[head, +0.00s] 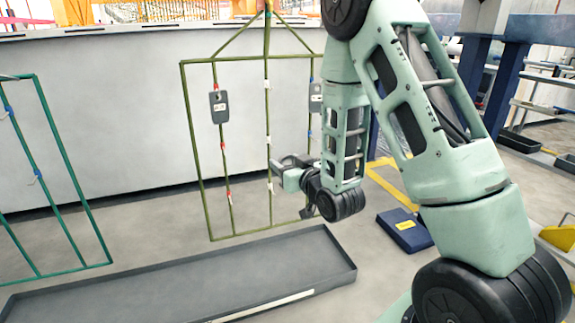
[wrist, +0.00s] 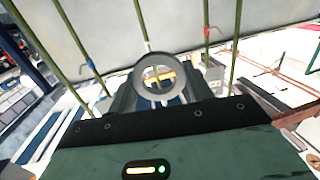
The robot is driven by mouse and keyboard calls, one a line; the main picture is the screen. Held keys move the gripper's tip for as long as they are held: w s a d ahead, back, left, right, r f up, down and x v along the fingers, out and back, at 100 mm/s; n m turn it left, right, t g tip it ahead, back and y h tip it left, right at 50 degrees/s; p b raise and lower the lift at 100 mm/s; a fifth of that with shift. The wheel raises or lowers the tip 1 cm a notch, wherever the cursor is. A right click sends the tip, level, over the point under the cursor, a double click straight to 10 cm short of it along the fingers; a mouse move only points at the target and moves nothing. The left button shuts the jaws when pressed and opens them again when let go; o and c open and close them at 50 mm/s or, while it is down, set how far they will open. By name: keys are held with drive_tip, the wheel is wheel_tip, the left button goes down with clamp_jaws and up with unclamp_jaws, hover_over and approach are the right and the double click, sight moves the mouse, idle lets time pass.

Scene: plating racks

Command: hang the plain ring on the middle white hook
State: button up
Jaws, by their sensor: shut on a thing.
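My gripper (head: 281,165) is at the lower middle of the olive rack (head: 184,130), close to its middle bar. In the wrist view my gripper (wrist: 158,98) is shut on the plain grey ring (wrist: 143,76), which stands up facing the camera. The ring is too small to make out in the head view. The middle bar carries several white hooks, one at mid-height (head: 268,139) and a lower one (head: 270,187) by my gripper. In the wrist view a white hook (wrist: 148,46) shows just above the ring. I cannot tell whether they touch.
Two grey tags (head: 219,107) (head: 315,98) hang on the side bars. Red and blue hooks flank the middle bar in the wrist view. A long grey tray (head: 190,268) lies below. A green rack (head: 62,150) stands at left, a blue box (head: 405,230) at right.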

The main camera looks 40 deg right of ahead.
drive_tip(key=shift+w, duration=0.1)
drive_tip(key=w+d, duration=0.2)
drive_tip(key=w, duration=0.6)
drive_tip(key=shift+w+d+f, duration=0.25)
drive_tip(key=shift+f, duration=0.1)
drive_tip(key=shift+w+d, duration=0.1)
drive_tip(key=shift+w, duration=0.4)
idle(0.7)
drive_tip(key=shift+w+d, duration=0.15)
drive_tip(key=shift+w, duration=0.15)
drive_tip(key=shift+w, duration=0.2)
drive_tip(key=shift+w+d+f+b, duration=0.1)
drive_tip(key=shift+w+f+b, duration=0.15)
drive_tip(key=shift+b, duration=0.1)
drive_tip(key=shift+w+f, duration=0.15)
drive_tip(key=shift+w, duration=0.1)
drive_tip(key=shift+w+d+f+b, duration=0.1)
drive_tip(key=shift+w+f+b, duration=0.15)
drive_tip(key=shift+b, duration=0.2)
idle(0.4)
